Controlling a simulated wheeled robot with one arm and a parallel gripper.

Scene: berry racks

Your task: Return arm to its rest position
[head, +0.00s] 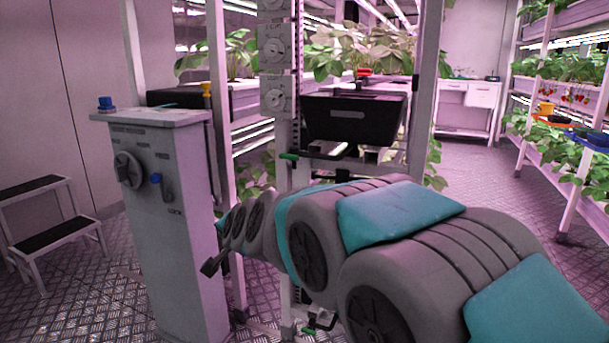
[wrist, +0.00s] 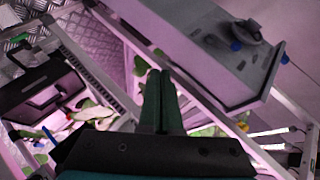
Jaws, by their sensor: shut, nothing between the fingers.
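My arm reaches out from the lower right of the head view, in front of the rack. My gripper (head: 211,266) is at its far left end, low beside the grey control pedestal (head: 188,255). In the wrist view my gripper (wrist: 160,76) shows two dark green fingers lying together, shut and empty. The pedestal also shows there (wrist: 205,50), at the upper right, with its dial and blue knob. I cannot tell the exact gap between fingers and pedestal.
A black bin (head: 355,118) sits on the rack behind my arm, near a rack post (head: 424,90). A step stool (head: 50,225) stands at left. Another plant rack (head: 578,160) with berries and small containers stands at right. The floor (head: 480,195) between the racks is clear.

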